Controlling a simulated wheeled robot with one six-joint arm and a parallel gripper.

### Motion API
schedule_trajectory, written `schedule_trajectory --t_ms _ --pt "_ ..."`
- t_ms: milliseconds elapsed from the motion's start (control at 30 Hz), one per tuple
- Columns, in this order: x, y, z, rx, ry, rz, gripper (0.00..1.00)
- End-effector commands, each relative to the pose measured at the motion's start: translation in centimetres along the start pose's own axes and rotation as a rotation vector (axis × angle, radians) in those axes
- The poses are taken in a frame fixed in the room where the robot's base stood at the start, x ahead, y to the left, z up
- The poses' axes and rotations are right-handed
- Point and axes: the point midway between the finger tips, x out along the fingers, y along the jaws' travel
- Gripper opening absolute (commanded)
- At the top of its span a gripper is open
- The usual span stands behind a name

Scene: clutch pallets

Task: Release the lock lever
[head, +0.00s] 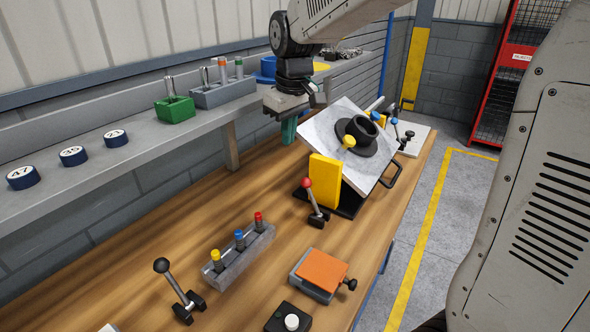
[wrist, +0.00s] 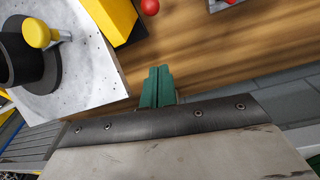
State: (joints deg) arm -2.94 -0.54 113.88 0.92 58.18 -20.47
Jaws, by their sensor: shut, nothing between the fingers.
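A lever with a red ball knob (head: 307,184) stands on the bench in front of the yellow block of the tilted plate, leaning slightly. Its red knob (wrist: 150,6) shows at the top edge of the wrist view. Another lever with a black ball knob (head: 162,265) stands at the front left, tilted. No label tells which is the lock lever. My gripper (head: 289,130) is left of the tilted plate, above the bench, apart from both levers. In the wrist view its green fingers (wrist: 157,86) are together with nothing between them.
The tilted white plate (head: 322,130) carries a black flanged part (head: 358,135) and a yellow knob (head: 348,141), close to my gripper's right. A grey block with coloured plungers (head: 240,248) and an orange-topped block (head: 322,270) stand in front. A grey shelf (head: 145,127) runs along the wall.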

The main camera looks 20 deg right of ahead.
Motion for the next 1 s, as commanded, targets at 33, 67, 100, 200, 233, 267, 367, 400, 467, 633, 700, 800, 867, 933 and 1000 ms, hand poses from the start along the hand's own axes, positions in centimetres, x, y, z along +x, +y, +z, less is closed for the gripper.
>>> schedule_trajectory --t_ms 33,67,100,200,233,267,367,400,467,633,700,800,867,933,1000 --pt "0.0 0.0 0.0 0.001 0.000 0.000 0.00" --pt "0.0 0.0 0.0 0.001 0.000 0.000 0.00" --pt "0.1 0.0 0.0 0.001 -0.001 0.000 0.00" --pt "0.6 0.0 0.0 0.001 -0.002 -0.001 0.00" --pt "0.9 0.0 0.0 0.001 -0.002 -0.001 0.00" --pt "1.3 -0.1 0.1 0.000 -0.003 -0.001 0.00" --pt "2.9 -0.1 0.1 0.000 -0.004 -0.001 0.00" --pt "3.7 -0.1 0.1 0.000 -0.005 -0.002 0.00" --pt "5.0 -0.2 0.1 -0.001 -0.005 -0.002 0.00" --pt "8.8 -0.2 0.0 -0.001 -0.006 -0.002 0.00" --pt "10.1 -0.2 0.0 -0.002 -0.005 -0.002 0.00" --pt "9.4 -0.2 1.4 0.000 0.002 0.001 0.00" --pt "9.2 -0.2 2.2 0.000 0.002 0.001 0.00" --pt "9.0 -0.2 2.9 -0.001 0.001 0.000 0.00" --pt "8.8 -0.2 3.4 -0.002 0.000 0.000 0.00"
